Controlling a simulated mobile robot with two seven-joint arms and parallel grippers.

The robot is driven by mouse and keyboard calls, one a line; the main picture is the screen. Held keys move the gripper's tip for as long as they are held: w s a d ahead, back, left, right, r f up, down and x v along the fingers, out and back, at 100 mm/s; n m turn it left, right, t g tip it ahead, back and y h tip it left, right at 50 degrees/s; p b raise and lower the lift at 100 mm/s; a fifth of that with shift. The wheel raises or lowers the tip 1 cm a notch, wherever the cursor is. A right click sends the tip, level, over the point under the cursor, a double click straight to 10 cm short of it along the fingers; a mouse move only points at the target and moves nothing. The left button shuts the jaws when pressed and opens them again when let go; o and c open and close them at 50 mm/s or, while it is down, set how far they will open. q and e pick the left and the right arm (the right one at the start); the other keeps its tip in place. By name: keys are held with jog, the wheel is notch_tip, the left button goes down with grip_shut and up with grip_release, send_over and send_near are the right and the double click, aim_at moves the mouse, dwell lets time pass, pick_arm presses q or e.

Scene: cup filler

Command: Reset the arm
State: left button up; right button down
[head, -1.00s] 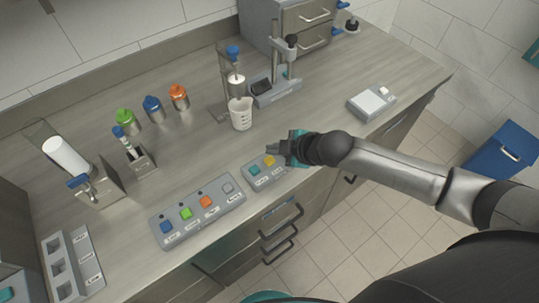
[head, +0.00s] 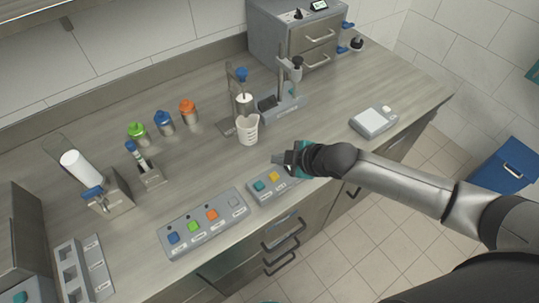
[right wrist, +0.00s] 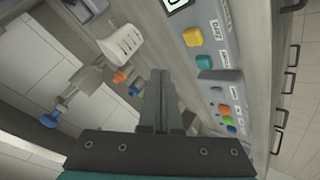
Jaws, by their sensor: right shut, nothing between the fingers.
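My right gripper (head: 281,159) is in the head view, just above the bench behind the small button box. Its fingers are shut with nothing between them, and they show pressed together in the right wrist view (right wrist: 161,101). The small button box (head: 256,197) has a teal and a yellow button. The white cup (head: 247,130) stands upright under the filler stand (head: 229,96), to the left of and behind my right gripper, apart from it. The cup also shows in the right wrist view (right wrist: 122,45). My left gripper is not in view.
A long button box (head: 182,242) with blue, green, orange and grey buttons lies at the front. Green, blue and orange-capped bottles (head: 165,123) stand at the back. A press stand (head: 286,104), a drawer cabinet (head: 290,50) and a scale (head: 372,122) stand to the right. Bench between cup and boxes is clear.

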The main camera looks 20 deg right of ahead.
jog(key=s+a+r+m+g, duration=0.1)
jog(key=s+a+m, duration=0.3)
jog(key=s+a, duration=0.3)
jog(key=s+d+r+m+g+h, duration=0.1)
jog(key=s+d+m+g+h, duration=0.1)
jog(key=s+d+m, duration=0.45)
jog(key=s+d+r+m+g+h, duration=0.1)
jog(key=s+d+r+m+h, duration=0.15)
jog(key=s, duration=0.65)
notch_tip(320, 180, down, 30)
jog(key=s+g+b, duration=0.1)
jog(key=g+b, duration=0.1)
jog(key=b, duration=0.6)
jog(key=s+d+f+b, duration=0.1)
jog(key=s+f+b, duration=0.2)
jog(key=s+f, duration=0.5)
jog(key=s+d+f+b, duration=0.2)
jog(key=s+f, duration=0.5)
jog(key=f, duration=0.6)
jog(key=shift+s+d+f+g+b, duration=0.15)
jog(key=shift+s+f+g+b, duration=0.2)
jog(key=shift+b, duration=0.4)
